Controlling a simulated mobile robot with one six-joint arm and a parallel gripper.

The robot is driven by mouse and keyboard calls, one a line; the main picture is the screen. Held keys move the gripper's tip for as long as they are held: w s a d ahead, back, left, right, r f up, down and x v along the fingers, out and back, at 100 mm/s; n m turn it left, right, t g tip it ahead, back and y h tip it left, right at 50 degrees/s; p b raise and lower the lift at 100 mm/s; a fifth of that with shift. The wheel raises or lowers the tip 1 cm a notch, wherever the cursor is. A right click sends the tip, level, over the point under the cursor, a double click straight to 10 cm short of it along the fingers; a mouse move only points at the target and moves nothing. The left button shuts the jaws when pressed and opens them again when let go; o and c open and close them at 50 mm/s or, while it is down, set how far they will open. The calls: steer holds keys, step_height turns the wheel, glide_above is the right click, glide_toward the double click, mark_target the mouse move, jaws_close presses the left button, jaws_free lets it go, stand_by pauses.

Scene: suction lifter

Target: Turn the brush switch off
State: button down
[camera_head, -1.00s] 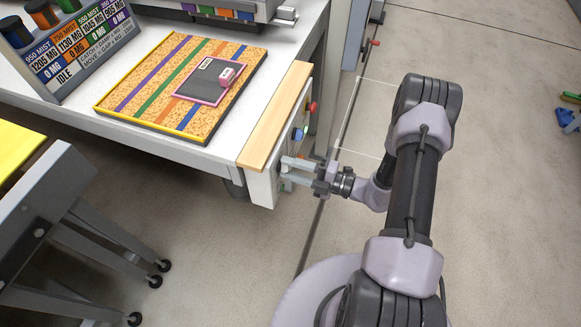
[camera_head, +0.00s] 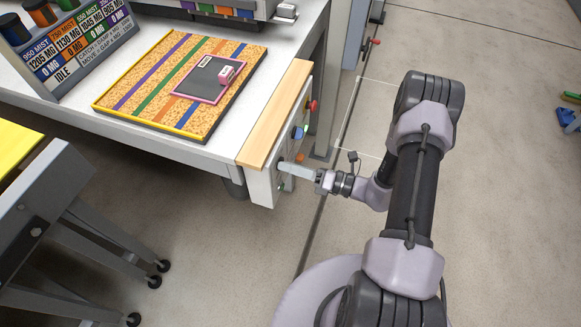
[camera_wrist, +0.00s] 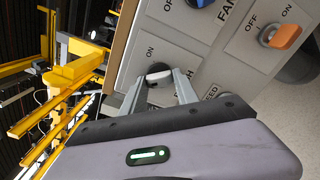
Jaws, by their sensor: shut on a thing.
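The brush switch is a round knob with a white bar (camera_wrist: 158,72) on the grey control panel (camera_wrist: 180,45) in the wrist view. An ON label stands just above it; the other lettering beside it is partly hidden by the fingers. My gripper (camera_wrist: 157,76) is shut on this knob, one finger on each side of the white bar. I cannot tell which position the switch points to. In the head view my gripper (camera_head: 283,166) reaches the panel face (camera_head: 262,190) from the right, and the fingers hide the knob.
An orange switch (camera_wrist: 284,36) with OFF and ON labels and a blue knob (camera_wrist: 199,2) sit near on the same panel. A wooden ledge (camera_head: 274,115) tops the panel. A cork board (camera_head: 150,100) lies on the bench.

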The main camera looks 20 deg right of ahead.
steer(key=shift+n, duration=0.8)
steer(key=c, duration=1)
jaws_free()
steer(key=shift+o, duration=0.2)
steer(key=p+v, duration=0.2)
steer(key=v, duration=1.5)
steer(key=shift+d+p, duration=0.15)
steer(key=shift+p, duration=0.2)
steer(key=shift+s, duration=0.1)
